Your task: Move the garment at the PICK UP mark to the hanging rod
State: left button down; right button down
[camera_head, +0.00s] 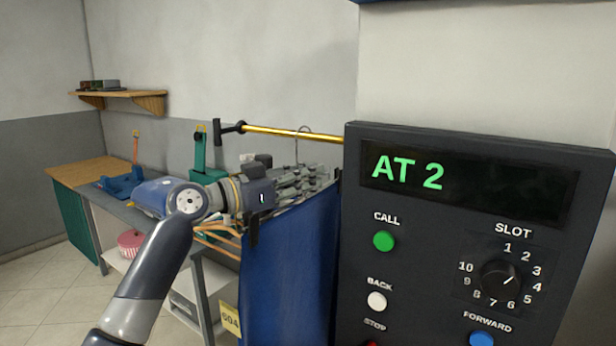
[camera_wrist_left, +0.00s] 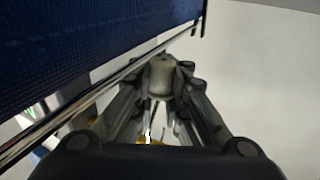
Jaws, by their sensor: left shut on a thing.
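A long blue garment (camera_head: 290,270) hangs below my left gripper (camera_head: 305,182), partly hidden behind the control panel. The gripper is shut at the garment's top edge, and a thin hanger hook rises above it beside the hanging rod (camera_head: 280,131). I cannot tell whether the hook is over the rod or in front of it. A yellow tag (camera_head: 230,318) reading 604 is at the garment's lower left. In the left wrist view, blue cloth (camera_wrist_left: 80,50) with a metal bar lies beside the gripper's fingers (camera_wrist_left: 160,100). The PICK UP mark is not visible. My right gripper is not in view.
A dark control panel (camera_head: 465,290) reading AT 2, with buttons and a SLOT dial (camera_head: 502,280), fills the right side. Orange hangers (camera_head: 218,235) are below my left wrist. A table (camera_head: 85,168) with tools stands behind at left, under a wall shelf (camera_head: 120,94).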

pick_arm(q)
jog(key=shift+f, duration=0.15)
dwell(0.8)
jog(key=c, duration=1.5)
grip_release()
jog(key=shift+f, duration=0.1)
jog(key=v, duration=1.2)
